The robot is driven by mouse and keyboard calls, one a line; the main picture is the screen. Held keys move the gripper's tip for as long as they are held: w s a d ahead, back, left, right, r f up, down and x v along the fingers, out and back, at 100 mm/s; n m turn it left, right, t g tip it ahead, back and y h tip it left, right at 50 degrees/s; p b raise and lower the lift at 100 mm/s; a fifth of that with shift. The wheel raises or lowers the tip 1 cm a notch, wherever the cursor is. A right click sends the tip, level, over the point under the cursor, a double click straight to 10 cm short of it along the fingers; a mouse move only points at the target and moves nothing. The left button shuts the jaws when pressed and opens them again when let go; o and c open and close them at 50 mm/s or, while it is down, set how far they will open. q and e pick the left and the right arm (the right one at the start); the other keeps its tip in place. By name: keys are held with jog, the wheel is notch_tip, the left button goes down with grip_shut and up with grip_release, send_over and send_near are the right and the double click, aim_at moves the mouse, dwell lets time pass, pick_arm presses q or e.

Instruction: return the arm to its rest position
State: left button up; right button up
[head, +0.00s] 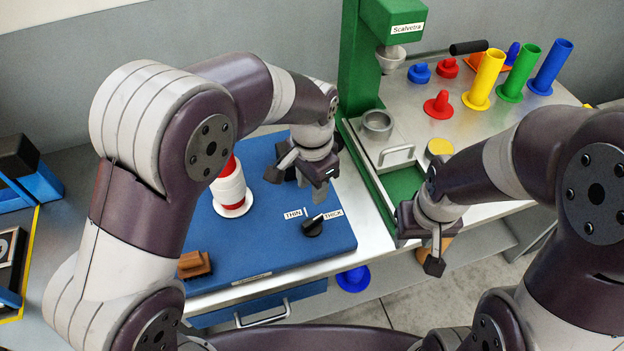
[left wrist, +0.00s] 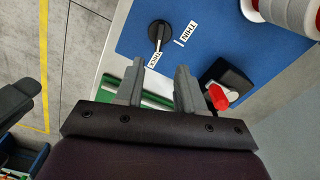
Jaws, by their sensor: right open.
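My left gripper (head: 300,182) hangs above the blue board (head: 265,255), right of a white yarn bobbin (head: 230,188) on a red core. In the left wrist view its two fingers (left wrist: 157,88) stand apart with nothing between them. The black THIN/THICK knob (head: 312,226) lies just below this gripper in the head view and shows beyond the fingers in the left wrist view (left wrist: 159,30). My right gripper (head: 420,250) is open and empty, at the front edge of the metal table by the green frame.
A green Scalvetra machine (head: 362,70) with a black-handled lever stands behind. Yellow (head: 485,80), green (head: 519,74) and blue (head: 550,67) tubes stand at the back right. A brown block (head: 194,264) sits on the board. A black block with a red part (left wrist: 218,97) is near the left fingers.

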pick_arm(q)
jog(key=s+a+n, duration=0.5)
jog(key=a, duration=0.4)
jog(key=s+a+f+n+t, duration=0.1)
jog(key=s+a+n, duration=0.4)
jog(key=a, duration=0.4)
jog(key=shift+s+f, duration=0.2)
jog(key=shift+s, duration=0.05)
jog(key=shift+s+a, duration=0.1)
jog(key=shift+a, duration=0.1)
jog(key=shift+d, duration=0.1)
